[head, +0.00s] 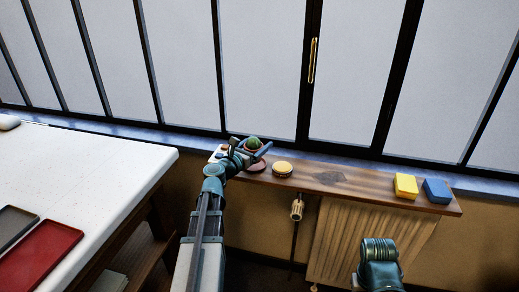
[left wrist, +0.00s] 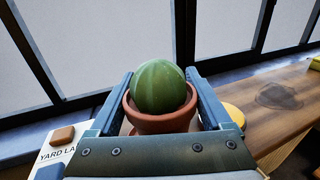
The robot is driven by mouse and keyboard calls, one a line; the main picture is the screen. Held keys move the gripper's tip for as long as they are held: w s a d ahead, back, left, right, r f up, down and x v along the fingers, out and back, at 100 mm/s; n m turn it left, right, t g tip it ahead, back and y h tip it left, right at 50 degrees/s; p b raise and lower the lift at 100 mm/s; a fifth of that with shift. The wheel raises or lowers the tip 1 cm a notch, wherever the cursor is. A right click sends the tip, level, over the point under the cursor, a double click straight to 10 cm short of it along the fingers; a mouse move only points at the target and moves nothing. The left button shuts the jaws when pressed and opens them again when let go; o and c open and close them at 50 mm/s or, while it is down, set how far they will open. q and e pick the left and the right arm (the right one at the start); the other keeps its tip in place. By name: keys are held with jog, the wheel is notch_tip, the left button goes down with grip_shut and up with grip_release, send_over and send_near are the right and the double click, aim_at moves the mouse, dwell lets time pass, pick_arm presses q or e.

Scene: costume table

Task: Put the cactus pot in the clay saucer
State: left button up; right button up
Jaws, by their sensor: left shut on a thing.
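The cactus pot is a round green cactus in a reddish clay pot (head: 253,143). It shows large in the left wrist view (left wrist: 160,122), upright between the fingers. My left gripper (head: 252,153) is shut on the pot, one finger on each side, over the left end of the wooden shelf. The reddish clay saucer (head: 258,167) is on the shelf just below the gripper, partly hidden by it. I cannot tell whether the pot touches the saucer.
A round yellow-topped thing (head: 282,168) stands right of the saucer on the shelf (head: 350,187). A yellow block (head: 405,185) and a blue block (head: 437,190) are at the right end. A lettered white thing (left wrist: 57,158) is left of the pot. The window stands behind.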

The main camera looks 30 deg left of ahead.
aim_at(258, 143)
pick_arm(q)
jog(key=shift+w+a, duration=0.2)
jog(key=shift+w, duration=0.15)
jog(key=shift+w+a+f+b, duration=0.5)
jog(key=shift+w+f+b, duration=0.25)
jog(key=shift+w, duration=0.1)
jog(key=shift+d+f+b, duration=0.15)
jog(key=shift+f+b, duration=0.95)
jog(key=shift+f, duration=0.05)
jog(key=shift+s, duration=0.1)
jog(key=shift+f, duration=0.15)
jog(key=o, duration=1.3)
